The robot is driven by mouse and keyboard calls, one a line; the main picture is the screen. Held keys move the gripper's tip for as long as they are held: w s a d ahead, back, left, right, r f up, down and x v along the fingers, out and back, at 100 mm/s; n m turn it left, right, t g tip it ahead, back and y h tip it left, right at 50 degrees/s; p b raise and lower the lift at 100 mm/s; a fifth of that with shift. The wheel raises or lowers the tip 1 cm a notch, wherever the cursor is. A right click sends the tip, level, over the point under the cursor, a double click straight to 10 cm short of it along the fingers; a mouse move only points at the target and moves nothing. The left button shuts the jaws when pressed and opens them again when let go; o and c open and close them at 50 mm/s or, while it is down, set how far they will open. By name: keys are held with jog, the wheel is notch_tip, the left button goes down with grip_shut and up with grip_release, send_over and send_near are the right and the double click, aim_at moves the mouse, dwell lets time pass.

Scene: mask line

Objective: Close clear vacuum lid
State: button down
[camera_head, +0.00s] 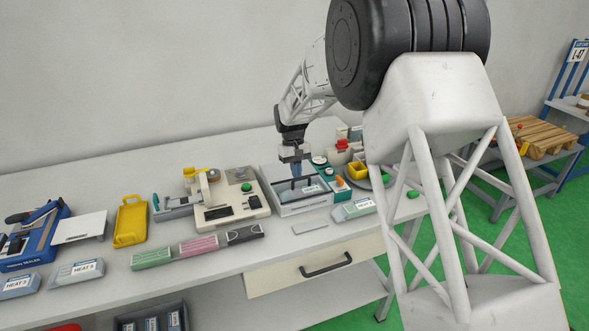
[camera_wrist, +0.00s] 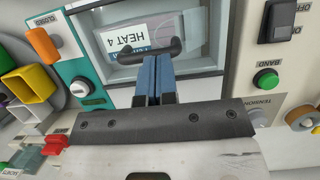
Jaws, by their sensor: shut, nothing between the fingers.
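The vacuum unit (camera_head: 300,207) is a pale box on the bench, right of centre in the head view, with a clear lid and a black lid handle (camera_wrist: 126,56). Through the clear lid the wrist view shows a pouch labelled HEAT 4 (camera_wrist: 135,36). My gripper (camera_head: 297,178) is over the lid, fingers pointing down. In the wrist view its blue fingers (camera_wrist: 152,62) are together and empty, at the middle of the handle. I cannot tell whether they touch it. The lid looks low over the box, but I cannot tell whether it is fully closed.
A teal panel with an orange knob (camera_wrist: 42,46) adjoins the unit. A cream machine with a green button (camera_wrist: 265,79) stands on its other side. A red button (camera_head: 342,144) and yellow bin (camera_head: 358,170) are close by. A labelled pouch (camera_head: 353,210) lies in front.

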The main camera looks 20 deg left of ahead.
dwell(0.5)
jog(key=shift+w+a+r, duration=0.15)
jog(key=shift+w+a, duration=0.6)
jog(key=shift+w+a+r, duration=0.45)
jog(key=shift+w+a, duration=0.2)
jog(key=shift+w, duration=0.05)
jog(key=v, duration=0.9)
jog(key=shift+r, duration=0.25)
